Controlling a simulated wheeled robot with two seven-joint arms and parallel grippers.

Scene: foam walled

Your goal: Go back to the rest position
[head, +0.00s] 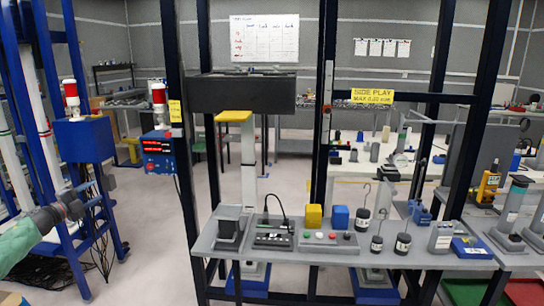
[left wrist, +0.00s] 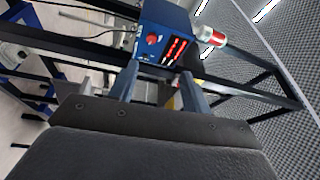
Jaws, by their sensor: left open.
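My left gripper (head: 84,198) is at the lower left of the head view, at the end of a pale green arm sleeve. It is raised in front of the blue frame and appears empty. In the left wrist view its two blue-grey fingers (left wrist: 158,88) stand apart with nothing held between them. Beyond them is a blue control box with red displays (left wrist: 165,38), which also shows in the head view (head: 160,152). My right gripper is in neither view.
A grey workbench (head: 300,262) stands ahead to the right, bearing weights, a button panel (head: 327,243) and blocks. Dark upright posts (head: 180,90) rise around it. A blue frame (head: 50,90) stands at left. The pale floor (head: 150,225) between them is clear.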

